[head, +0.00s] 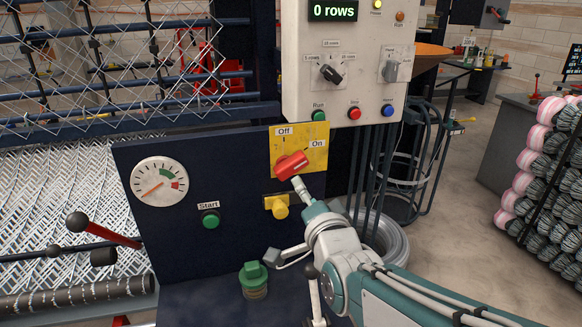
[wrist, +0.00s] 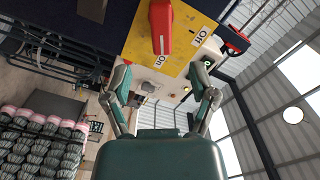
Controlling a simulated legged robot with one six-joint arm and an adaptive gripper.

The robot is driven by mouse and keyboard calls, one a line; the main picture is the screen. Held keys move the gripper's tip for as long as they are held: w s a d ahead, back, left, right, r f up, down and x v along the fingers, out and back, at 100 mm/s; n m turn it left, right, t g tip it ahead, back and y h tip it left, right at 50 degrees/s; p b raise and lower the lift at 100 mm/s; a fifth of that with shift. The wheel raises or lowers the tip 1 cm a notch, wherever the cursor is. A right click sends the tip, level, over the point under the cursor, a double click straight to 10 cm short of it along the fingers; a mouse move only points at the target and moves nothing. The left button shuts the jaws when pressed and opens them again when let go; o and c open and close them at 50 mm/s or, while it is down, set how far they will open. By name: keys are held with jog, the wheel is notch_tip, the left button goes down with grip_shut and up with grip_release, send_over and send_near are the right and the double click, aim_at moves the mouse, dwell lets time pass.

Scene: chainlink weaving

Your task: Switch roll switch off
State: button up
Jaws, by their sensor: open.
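The roll switch is a red handle (head: 291,166) on a yellow plate (head: 314,160) marked Off at upper left and On at right. The handle lies slanted, its right end toward On. My gripper (head: 287,222) is open, below the switch; one finger is close under the handle in the head view, and I cannot tell if they touch. In the wrist view the red handle (wrist: 161,28) is at top centre, ahead of the empty, spread fingers of my gripper (wrist: 165,88). The yellow plate (wrist: 185,28) shows behind it.
A yellow knob (head: 280,208) sits just below the plate, with a green Start button (head: 211,220) to its left. A green-topped knob (head: 253,278) is lower. A control box (head: 345,70) with buttons and dials is above. A round gauge (head: 159,182) is at left.

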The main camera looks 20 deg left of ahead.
aim_at(292, 171)
jog(key=x, duration=1)
jog(key=shift+w+a, duration=0.15)
jog(key=shift+w, duration=0.1)
grip_shut()
